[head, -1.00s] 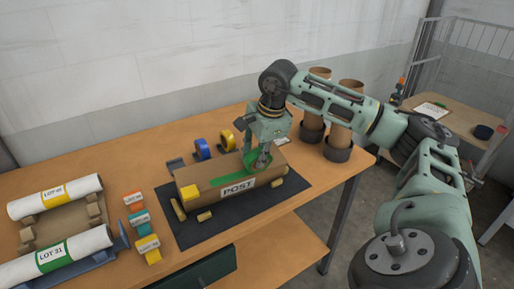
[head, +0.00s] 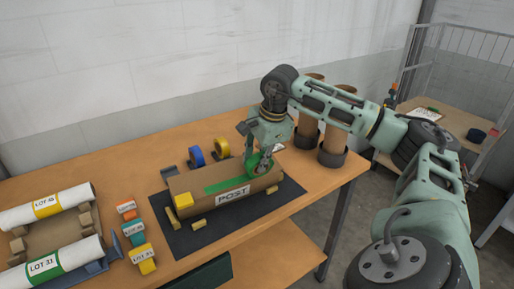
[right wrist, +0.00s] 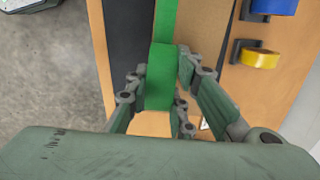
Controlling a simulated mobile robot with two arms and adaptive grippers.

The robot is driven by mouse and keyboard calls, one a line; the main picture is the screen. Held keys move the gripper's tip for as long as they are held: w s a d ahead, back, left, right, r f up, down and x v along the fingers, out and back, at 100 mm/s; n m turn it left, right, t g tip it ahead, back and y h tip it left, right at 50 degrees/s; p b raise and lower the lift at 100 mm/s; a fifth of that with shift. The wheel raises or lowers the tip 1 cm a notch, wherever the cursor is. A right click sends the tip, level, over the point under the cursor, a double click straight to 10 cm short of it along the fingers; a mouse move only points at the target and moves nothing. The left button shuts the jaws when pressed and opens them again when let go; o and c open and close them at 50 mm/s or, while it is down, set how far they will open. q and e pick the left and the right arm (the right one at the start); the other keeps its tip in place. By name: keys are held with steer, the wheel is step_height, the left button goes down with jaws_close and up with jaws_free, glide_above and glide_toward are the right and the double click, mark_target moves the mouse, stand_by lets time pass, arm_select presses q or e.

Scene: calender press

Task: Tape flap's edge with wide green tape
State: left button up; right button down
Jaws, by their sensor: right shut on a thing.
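The brown parcel (head: 190,184) lies on a dark mat, with a white POST label (head: 233,195) on its front side. A strip of green tape (head: 222,183) runs lengthwise along its top, up to my right gripper. My right gripper (head: 260,165) is shut on the roll of wide green tape (right wrist: 160,77) near the parcel's right end. In the right wrist view the tape strip (right wrist: 165,20) runs from the roll over the parcel. The flap's edge under the tape is too small to make out. My left gripper is not in view.
Blue (head: 196,156) and yellow (head: 222,147) tape rolls stand behind the parcel. Labelled colored blocks (head: 133,233) and white rolls (head: 45,205) are at left. Brown tubes (head: 334,143) stand behind my right arm.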

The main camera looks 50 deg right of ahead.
steer(key=shift+d, duration=0.15)
steer(key=shift+s+d, duration=0.25)
steer(key=shift+d, duration=0.2)
steer(key=shift+d, duration=0.15)
stand_by(0.4)
steer(key=shift+s+d+b, duration=0.15)
steer(key=shift+d+b, duration=0.15)
steer(key=shift+d, duration=0.1)
steer(key=shift+d, duration=0.1)
steer(key=shift+s+d, duration=0.25)
steer(key=shift+d, duration=0.2)
steer(key=shift+d, duration=0.15)
stand_by(0.3)
steer(key=shift+s+d, duration=0.15)
steer(key=shift+d, duration=0.3)
steer(key=shift+d+b, duration=0.15)
steer(key=shift+b, duration=0.2)
